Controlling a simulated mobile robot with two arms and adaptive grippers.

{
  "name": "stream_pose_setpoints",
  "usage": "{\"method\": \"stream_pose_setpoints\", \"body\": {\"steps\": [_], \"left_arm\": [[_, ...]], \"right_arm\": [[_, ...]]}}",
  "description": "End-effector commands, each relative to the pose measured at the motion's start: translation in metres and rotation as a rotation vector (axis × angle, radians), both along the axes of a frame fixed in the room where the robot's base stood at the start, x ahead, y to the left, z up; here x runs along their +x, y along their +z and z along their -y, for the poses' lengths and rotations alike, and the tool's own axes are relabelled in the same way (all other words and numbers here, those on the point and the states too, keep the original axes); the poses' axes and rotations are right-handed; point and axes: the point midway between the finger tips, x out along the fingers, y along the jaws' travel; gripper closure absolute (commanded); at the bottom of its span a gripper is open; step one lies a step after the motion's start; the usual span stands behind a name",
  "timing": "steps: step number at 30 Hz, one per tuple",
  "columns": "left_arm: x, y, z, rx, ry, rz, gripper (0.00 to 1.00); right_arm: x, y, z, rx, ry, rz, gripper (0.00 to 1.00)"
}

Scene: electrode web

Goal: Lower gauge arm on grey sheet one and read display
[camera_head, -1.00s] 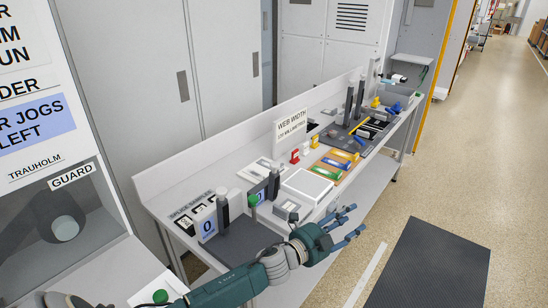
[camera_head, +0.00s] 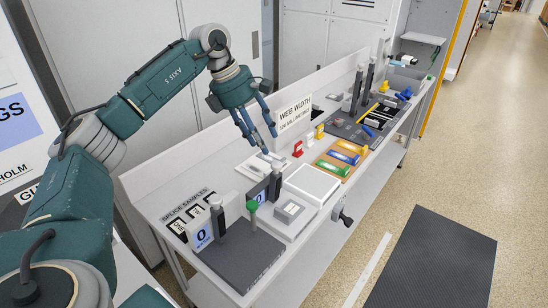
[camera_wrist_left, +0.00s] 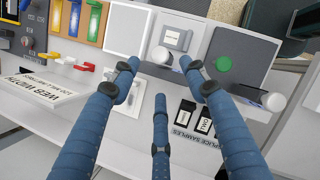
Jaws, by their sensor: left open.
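My left gripper (camera_head: 261,138) is open and empty, its blue fingers pointing down above the bench behind the gauges. In the left wrist view its fingers (camera_wrist_left: 160,78) are spread apart. A small grey sheet (camera_head: 291,209) lies on a light block; it also shows in the left wrist view (camera_wrist_left: 178,38). A gauge post (camera_head: 275,186) stands behind it, next to a display reading 0 (camera_head: 256,197). A second post (camera_head: 217,221) and blue-white 0 display (camera_head: 202,237) stand by a dark plate (camera_head: 243,258). A green knob (camera_head: 252,206) sits between them. My right gripper is out of view.
A white pad (camera_head: 312,183) and a tray with green, blue and yellow pieces (camera_head: 339,164) are to the right. The WEB WIDTH sign (camera_head: 293,115) stands close to my fingers. Splice samples (camera_head: 190,212) lie at the left. A black crank (camera_head: 343,212) sticks out in front.

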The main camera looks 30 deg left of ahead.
Motion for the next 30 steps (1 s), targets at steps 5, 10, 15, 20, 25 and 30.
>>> {"method": "stream_pose_setpoints", "body": {"steps": [5, 10, 15, 20, 25, 30], "left_arm": [[0.007, -0.032, 0.011, 0.0, -0.002, -0.005, 0.55], [0.015, -0.059, 0.02, -0.002, -0.002, -0.003, 0.55], [0.02, -0.075, 0.025, -0.003, -0.001, -0.001, 0.55], [0.022, -0.08, 0.026, -0.004, 0.0, 0.002, 0.55], [0.022, -0.08, 0.026, -0.004, 0.0, 0.002, 0.55], [0.022, -0.08, 0.027, -0.004, 0.0, 0.002, 0.83]], "right_arm": [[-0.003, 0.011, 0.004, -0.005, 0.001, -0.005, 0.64], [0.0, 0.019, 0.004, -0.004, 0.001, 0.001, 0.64], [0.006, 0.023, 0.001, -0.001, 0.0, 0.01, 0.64], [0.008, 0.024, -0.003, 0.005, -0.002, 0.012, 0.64], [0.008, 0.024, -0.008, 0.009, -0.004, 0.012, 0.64], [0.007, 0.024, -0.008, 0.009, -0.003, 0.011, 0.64]]}}
